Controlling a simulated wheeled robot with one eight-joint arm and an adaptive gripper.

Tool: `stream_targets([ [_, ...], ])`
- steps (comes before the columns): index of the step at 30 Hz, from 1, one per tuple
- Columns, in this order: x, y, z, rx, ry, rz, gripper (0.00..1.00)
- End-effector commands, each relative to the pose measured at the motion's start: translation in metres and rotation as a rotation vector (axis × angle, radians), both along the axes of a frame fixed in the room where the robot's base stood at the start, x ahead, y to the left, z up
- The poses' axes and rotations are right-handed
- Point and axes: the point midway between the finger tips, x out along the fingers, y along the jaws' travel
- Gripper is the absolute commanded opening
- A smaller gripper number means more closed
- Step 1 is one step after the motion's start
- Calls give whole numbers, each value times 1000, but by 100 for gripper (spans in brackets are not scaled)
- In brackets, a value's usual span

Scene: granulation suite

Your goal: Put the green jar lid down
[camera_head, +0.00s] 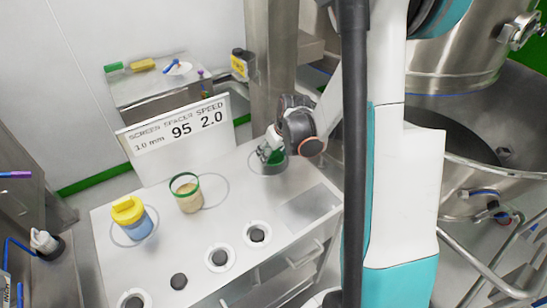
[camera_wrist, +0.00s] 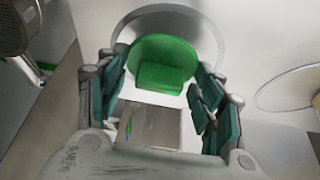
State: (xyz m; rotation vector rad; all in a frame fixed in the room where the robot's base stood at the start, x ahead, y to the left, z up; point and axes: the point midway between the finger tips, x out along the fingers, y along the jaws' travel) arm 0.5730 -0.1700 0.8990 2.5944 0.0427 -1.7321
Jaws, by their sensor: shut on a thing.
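The green jar lid (camera_wrist: 163,55) is a round disc with a block-shaped grip on top. My gripper (camera_wrist: 162,78) has a finger on each side of that grip and is shut on it. In the head view my gripper (camera_head: 270,154) is low over the right back of the white table, at a grey ring marked there. The lid lies over this ring (camera_wrist: 213,27) in the wrist view; I cannot tell whether it touches the surface. The fingers mostly hide the lid in the head view. An open jar with a green rim (camera_head: 187,193) and beige contents stands left of it.
A jar with a yellow lid and blue contents (camera_head: 130,217) stands at the left of the white table (camera_head: 160,250). Several round holes line the front. A sign (camera_head: 178,136) stands behind the jars. A steel column (camera_head: 270,85) rises behind my gripper.

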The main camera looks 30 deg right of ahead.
Motion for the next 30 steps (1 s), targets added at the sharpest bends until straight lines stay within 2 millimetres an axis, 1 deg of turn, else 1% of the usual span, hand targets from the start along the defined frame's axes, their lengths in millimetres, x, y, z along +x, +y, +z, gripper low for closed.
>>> stream_targets([
  [1,1,0,-11,0,0,0,43],
  [3,0,0,-16,0,0,0,43],
  [13,0,0,-18,0,0,0,43],
  [14,0,0,-18,0,0,0,66],
  [15,0,0,-17,0,0,0,75],
  [16,0,0,-17,0,0,0,82],
  [17,0,0,-17,0,0,0,83],
  [27,0,0,-17,0,0,0,83],
  [30,-1,0,-12,0,0,0,83],
])
